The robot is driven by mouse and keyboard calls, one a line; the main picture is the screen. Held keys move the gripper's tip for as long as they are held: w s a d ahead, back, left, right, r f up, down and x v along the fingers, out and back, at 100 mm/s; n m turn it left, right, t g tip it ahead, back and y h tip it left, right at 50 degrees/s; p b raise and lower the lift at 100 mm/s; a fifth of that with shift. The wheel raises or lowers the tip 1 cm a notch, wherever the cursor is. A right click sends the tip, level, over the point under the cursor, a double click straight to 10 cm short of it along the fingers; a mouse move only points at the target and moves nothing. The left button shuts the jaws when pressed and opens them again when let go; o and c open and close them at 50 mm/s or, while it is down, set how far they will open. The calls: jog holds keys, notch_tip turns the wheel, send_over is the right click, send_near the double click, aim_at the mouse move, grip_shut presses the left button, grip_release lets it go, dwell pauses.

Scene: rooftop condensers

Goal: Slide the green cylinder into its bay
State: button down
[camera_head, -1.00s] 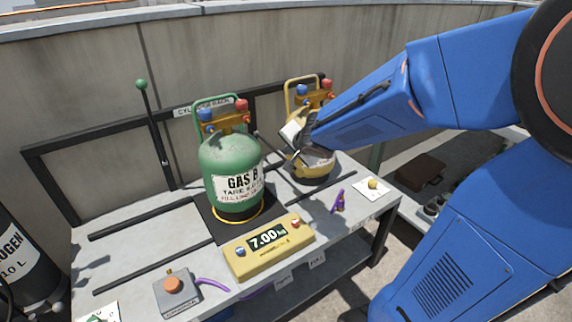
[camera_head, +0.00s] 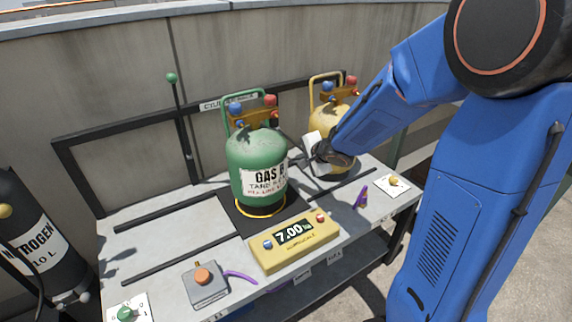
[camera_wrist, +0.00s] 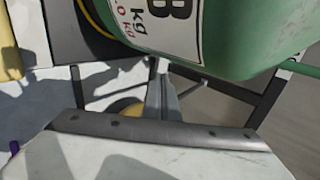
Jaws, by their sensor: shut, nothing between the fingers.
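The green cylinder (camera_head: 254,157), labelled GAS B, stands upright on a black pad (camera_head: 228,206) with a yellow ring at its base. Its green handle and valves are on top. My gripper (camera_head: 307,148) is to its right at mid-body height, shut and empty. In the wrist view the cylinder's curved side (camera_wrist: 225,45) fills the top, with my shut fingers (camera_wrist: 162,68) close below it. I cannot tell whether they touch. A CYLINDER RACK sign (camera_head: 215,104) is on the black frame behind, partly hidden by the cylinder. Which bay is the green one's is unclear.
A yellow cylinder (camera_head: 326,117) stands right, partly behind my gripper. The yellow scale display (camera_head: 294,243) reads 7.00 in front. Dark rails (camera_head: 165,213) run along the left tabletop, which is largely clear. A green-knobbed lever (camera_head: 176,115) and a nitrogen cylinder (camera_head: 38,240) are left.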

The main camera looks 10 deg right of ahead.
jog(key=a+x, duration=0.1)
jog(key=x, duration=0.7)
jog(key=shift+a, duration=0.2)
jog(key=shift+s+a+f, duration=0.15)
jog(key=shift+s+a, duration=0.1)
dwell(0.4)
jog(key=shift+s+a, duration=0.3)
jog(key=shift+a, duration=0.6)
jog(key=shift+s+a, duration=0.3)
jog(key=shift+a, duration=0.7)
jog(key=a, duration=0.1)
jog(key=s+a, duration=0.1)
jog(key=a, duration=0.1)
jog(key=shift+s+a, duration=0.2)
jog(key=shift+s, duration=0.1)
jog(key=shift+a, duration=0.1)
